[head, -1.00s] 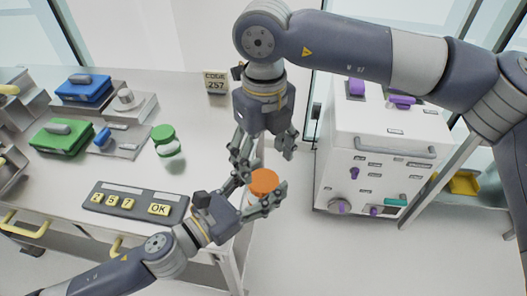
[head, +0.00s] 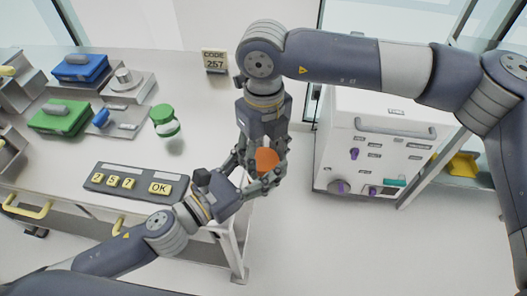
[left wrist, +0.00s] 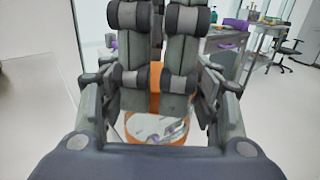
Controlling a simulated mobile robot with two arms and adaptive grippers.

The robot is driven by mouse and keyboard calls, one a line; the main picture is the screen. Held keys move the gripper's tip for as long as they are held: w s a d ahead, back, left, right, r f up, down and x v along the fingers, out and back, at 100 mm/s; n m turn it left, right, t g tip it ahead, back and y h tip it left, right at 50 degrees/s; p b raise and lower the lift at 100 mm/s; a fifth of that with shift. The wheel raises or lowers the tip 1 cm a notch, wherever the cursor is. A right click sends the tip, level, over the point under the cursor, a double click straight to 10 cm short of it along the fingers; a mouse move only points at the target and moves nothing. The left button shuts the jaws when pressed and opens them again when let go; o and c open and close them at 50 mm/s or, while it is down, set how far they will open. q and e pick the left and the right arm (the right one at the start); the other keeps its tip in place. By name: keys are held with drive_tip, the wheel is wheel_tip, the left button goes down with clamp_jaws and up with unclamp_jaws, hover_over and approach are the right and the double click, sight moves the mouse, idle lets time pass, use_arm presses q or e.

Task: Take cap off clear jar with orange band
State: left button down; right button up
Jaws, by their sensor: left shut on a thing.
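The clear jar (left wrist: 158,127) with orange parts is held off the table's right end by my left gripper (head: 258,183), which is shut on it. Its orange cap (head: 266,160) shows in the head view, and the jar's body is mostly hidden by fingers there. My right gripper (head: 262,148) comes down from above with its fingers around the cap. In the left wrist view the right gripper's fingers (left wrist: 153,80) cover much of the jar's upper part. I cannot tell whether they are closed on the cap.
A green-capped jar (head: 165,121) stands on the table (head: 180,80). A keypad (head: 135,183) lies near the front edge, a code sign (head: 214,61) at the back. Blue (head: 80,69) and green (head: 59,117) boxes are at left. A white cabinet (head: 375,140) stands at right.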

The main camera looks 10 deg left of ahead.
drive_tip(key=shift+n, duration=1.7)
drive_tip(key=o, duration=1.2)
